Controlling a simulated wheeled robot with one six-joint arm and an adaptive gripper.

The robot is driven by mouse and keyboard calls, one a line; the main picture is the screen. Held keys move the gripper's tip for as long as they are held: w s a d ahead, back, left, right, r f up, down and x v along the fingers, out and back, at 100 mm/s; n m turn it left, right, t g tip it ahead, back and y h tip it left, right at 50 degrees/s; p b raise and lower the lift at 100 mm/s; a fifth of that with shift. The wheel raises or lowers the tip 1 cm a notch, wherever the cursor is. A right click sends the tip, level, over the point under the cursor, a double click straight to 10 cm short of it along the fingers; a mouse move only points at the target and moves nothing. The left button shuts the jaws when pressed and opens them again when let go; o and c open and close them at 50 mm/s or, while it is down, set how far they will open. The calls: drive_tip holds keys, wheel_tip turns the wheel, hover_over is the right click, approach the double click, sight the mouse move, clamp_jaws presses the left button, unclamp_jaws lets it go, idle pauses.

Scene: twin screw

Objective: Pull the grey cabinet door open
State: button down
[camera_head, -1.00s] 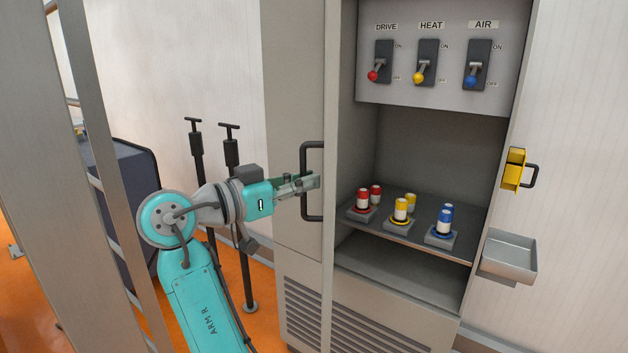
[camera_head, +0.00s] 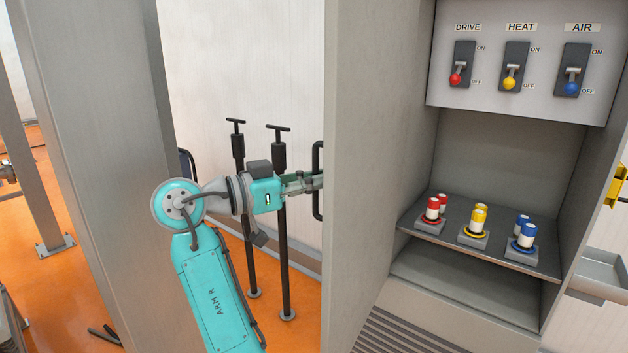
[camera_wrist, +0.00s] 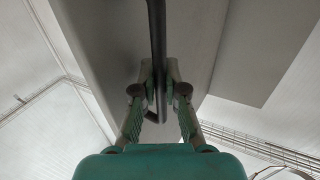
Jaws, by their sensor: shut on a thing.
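The grey cabinet door (camera_head: 365,150) stands swung out from the cabinet. Its broad face shows to the left of the open compartment in the head view. The black bar handle (camera_head: 317,205) sticks out past the door's left edge, partly hidden by that edge. My gripper (camera_head: 316,181) comes from the left and is shut on the handle. In the wrist view, the handle (camera_wrist: 157,40) runs upright between the two fingers of my gripper (camera_wrist: 158,92), with the grey door (camera_wrist: 105,45) behind it.
Two black T-handled poles (camera_head: 281,230) stand behind my arm. A grey post (camera_head: 110,110) rises at left. A metal tray (camera_head: 600,270) is at right.

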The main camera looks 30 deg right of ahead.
idle(0.3)
drive_tip(key=c, duration=1.2)
unclamp_jaws()
drive_tip(key=w+a, duration=0.1)
drive_tip(key=a, duration=1.1)
drive_tip(key=shift+w, duration=0.2)
